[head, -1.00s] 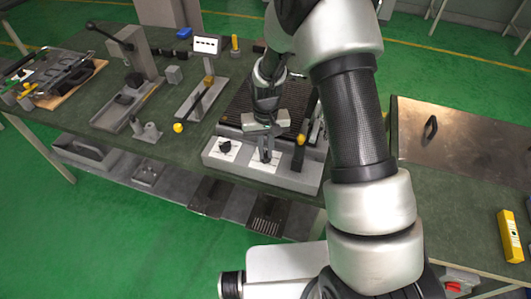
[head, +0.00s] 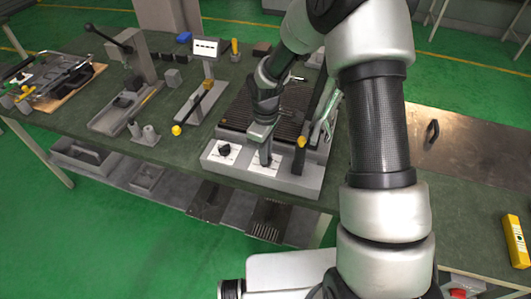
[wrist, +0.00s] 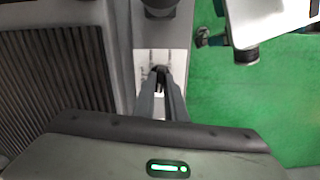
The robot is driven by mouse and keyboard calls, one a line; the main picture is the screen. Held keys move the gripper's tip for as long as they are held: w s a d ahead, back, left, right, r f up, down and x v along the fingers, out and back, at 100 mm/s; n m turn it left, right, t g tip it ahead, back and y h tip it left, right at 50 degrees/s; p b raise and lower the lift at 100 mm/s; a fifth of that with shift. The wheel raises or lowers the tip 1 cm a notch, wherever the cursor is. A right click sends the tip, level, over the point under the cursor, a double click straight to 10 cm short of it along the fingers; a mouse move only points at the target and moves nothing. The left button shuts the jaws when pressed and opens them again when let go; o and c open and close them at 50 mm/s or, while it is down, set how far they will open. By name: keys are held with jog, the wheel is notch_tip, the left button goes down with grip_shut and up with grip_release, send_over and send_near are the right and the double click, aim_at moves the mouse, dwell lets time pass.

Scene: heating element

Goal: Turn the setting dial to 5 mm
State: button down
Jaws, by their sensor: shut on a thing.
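The grey heating element unit (head: 305,183) stands at the front edge of the green table, with two white dial plates on its front ledge. My gripper (head: 265,160) points down at the right plate (head: 259,170) and is shut on the dark dial there. In the wrist view the fingertips (wrist: 161,74) close around this dial over its white plate (wrist: 144,58). The fingers hide most of the dial, and its marks are too small to read. A second black dial (head: 224,150) sits on the left plate, clear of the gripper.
A lever with a yellow knob (head: 302,141) stands close to the right of my gripper. The ribbed dark plate (wrist: 58,75) lies behind the dials. A stand with a white display (head: 205,47) is at the left. A metal sheet (head: 455,140) lies at the right.

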jog(key=n, duration=0.3)
jog(key=shift+n+p, duration=0.3)
jog(key=shift+n, duration=0.1)
jog(key=shift+n+p, duration=0.5)
jog(key=shift+n, duration=1.4)
jog(key=c, duration=1.8)
grip_release()
notch_tip(320, 180, up, 17)
jog(key=shift+r+p, duration=0.2)
jog(key=shift+p, duration=0.2)
